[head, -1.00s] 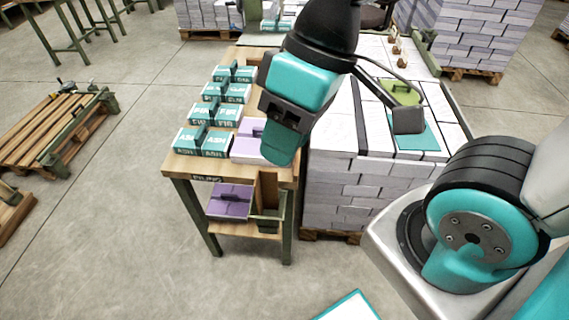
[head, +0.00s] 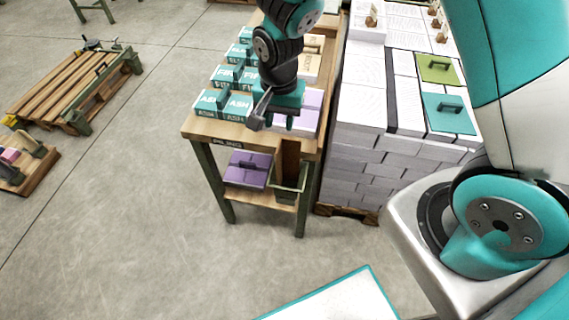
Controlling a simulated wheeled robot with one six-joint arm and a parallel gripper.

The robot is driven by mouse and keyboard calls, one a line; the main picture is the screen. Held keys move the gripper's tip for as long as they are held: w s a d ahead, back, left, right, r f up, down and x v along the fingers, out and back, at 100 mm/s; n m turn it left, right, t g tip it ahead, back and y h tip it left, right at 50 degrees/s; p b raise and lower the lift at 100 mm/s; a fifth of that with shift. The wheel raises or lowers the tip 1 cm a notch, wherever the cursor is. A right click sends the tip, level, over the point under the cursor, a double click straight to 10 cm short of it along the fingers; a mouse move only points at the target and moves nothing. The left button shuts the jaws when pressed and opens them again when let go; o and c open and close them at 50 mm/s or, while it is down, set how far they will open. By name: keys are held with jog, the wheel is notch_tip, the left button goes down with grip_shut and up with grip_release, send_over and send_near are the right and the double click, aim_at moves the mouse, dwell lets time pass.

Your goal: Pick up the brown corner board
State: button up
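The brown corner board (head: 290,161) stands upright in a small green bin (head: 287,192) at the right end of the table's lower shelf. Its upper part shows just below the tabletop's front edge, and its foot is hidden in the bin. My gripper (head: 276,117) points down over the front of the tabletop, near the lilac pack (head: 311,106). In the picture it is above and slightly left of the board and apart from it. Its fingers are small and partly hidden, so I cannot tell how far apart they are. I see nothing held.
Teal-and-white packs (head: 207,105) fill the left of the wooden table (head: 198,128). A purple box (head: 248,168) sits on the lower shelf. A tall stack of white paper (head: 360,135) stands close on the right. The floor (head: 130,210) in front is clear.

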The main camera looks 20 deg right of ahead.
aim_at(279, 145)
notch_tip(279, 145, down, 11)
jog(key=shift+a+f+p, duration=0.1)
jog(key=shift+a+p, duration=0.05)
jog(key=shift+p, duration=0.35)
jog(key=shift+c, duration=0.2)
grip_shut()
